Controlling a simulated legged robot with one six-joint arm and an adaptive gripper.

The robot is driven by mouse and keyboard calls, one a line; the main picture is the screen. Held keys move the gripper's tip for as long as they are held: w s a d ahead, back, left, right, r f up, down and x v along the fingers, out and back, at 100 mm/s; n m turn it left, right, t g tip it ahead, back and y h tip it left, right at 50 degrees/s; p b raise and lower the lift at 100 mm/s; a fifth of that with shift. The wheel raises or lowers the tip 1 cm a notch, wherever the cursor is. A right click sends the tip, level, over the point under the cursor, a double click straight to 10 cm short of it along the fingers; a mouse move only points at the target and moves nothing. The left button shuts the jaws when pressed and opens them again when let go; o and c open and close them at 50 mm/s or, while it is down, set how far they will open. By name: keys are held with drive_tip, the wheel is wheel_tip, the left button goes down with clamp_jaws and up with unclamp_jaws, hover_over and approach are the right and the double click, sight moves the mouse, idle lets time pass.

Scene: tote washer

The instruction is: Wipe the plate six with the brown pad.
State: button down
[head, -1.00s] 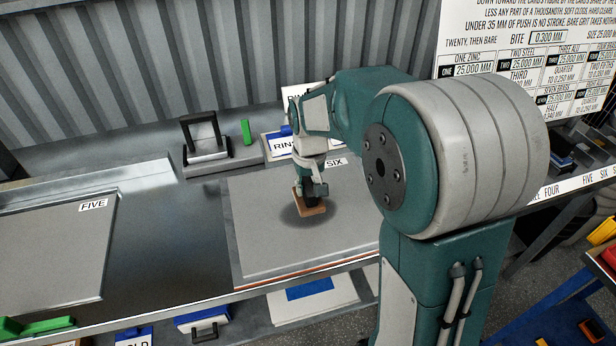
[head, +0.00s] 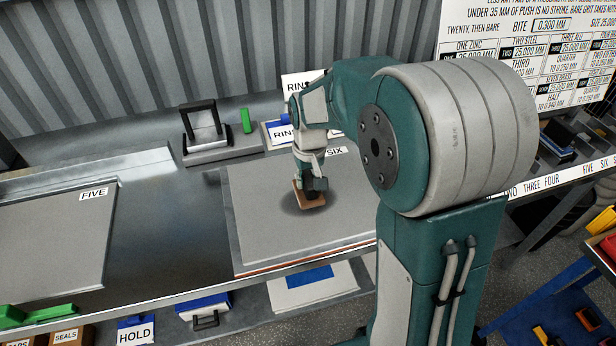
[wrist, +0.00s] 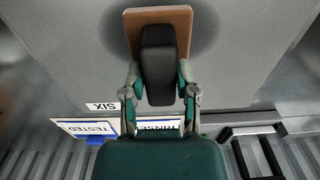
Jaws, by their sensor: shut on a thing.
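Plate six (head: 265,235) is a flat grey plate on the bench, with a SIX label near its back edge. The brown pad (head: 300,203) is at about the middle of the plate, with a dark round patch around it. I cannot tell whether it touches the surface. My gripper (head: 312,188) is above the pad, shut on its dark handle. In the wrist view the brown pad (wrist: 184,20) shows past the black handle (wrist: 158,65), which sits between the fingers. The pad's underside is hidden.
Plate five (head: 50,235) lies on the bench at left. A black-handled block (head: 204,125), a green piece (head: 246,121) and a RINSE sign (head: 280,134) stand along the back. A shelf below holds a HOLD box (head: 135,332). A corrugated wall (head: 150,60) closes the back.

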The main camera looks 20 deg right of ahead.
drive_tip(key=shift+f, duration=1.1)
drive_tip(key=shift+s+a, duration=0.6)
drive_tip(key=shift+a, duration=0.3)
drive_tip(key=shift+s+a, duration=0.55)
drive_tip(key=shift+a, duration=0.4)
drive_tip(key=shift+s+a, duration=0.6)
drive_tip(key=shift+a, duration=0.3)
drive_tip(key=shift+d, duration=5.6)
drive_tip(key=shift+w, duration=1.55)
